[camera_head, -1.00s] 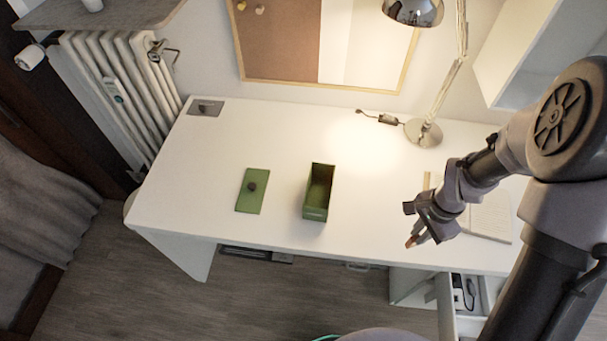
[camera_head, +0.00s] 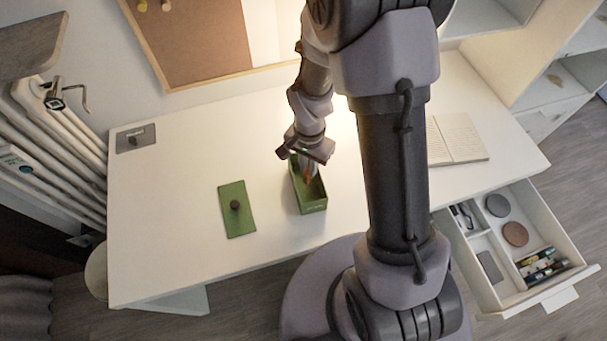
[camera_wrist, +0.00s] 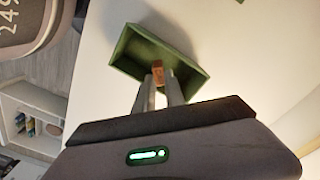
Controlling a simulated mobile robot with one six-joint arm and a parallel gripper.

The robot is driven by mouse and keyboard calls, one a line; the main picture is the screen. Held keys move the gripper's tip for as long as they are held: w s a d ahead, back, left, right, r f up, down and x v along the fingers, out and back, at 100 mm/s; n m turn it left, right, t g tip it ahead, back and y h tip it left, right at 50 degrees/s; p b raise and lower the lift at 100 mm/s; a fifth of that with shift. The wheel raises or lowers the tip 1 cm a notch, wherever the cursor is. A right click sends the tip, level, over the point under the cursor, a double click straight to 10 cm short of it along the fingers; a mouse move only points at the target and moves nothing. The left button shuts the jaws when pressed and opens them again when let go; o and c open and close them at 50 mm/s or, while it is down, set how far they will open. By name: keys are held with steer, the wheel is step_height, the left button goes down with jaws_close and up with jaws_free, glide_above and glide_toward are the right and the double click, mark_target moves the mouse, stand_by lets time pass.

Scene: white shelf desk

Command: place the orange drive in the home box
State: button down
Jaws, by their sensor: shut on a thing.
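The green open box (camera_head: 311,199) stands on the white desk. It also shows in the wrist view (camera_wrist: 128,52). My gripper (camera_head: 309,172) is over the box, pointing down, with its fingertips at the box opening. In the wrist view my gripper (camera_wrist: 158,82) is shut on the orange drive (camera_wrist: 157,67), a small orange-brown block at the fingertips. I cannot tell how far the drive is below the rim. A green lid with a dark knob (camera_head: 237,211) lies flat on the desk, left of the box.
A grey plate with a knob (camera_head: 136,138) lies at the desk's back left. An open notebook (camera_head: 456,138) lies on the right. An open drawer (camera_head: 513,289) with pens and round discs sticks out at the front right. The desk's left part is mostly clear.

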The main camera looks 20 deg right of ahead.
mark_target(308, 170)
step_height(308, 170, down, 3)
steer(key=shift+f+b, duration=0.1)
steer(key=shift+b, duration=0.45)
steer(key=c, duration=1.8)
jaws_free()
steer(key=shift+c, duration=0.2)
steer(key=shift+o, duration=0.7)
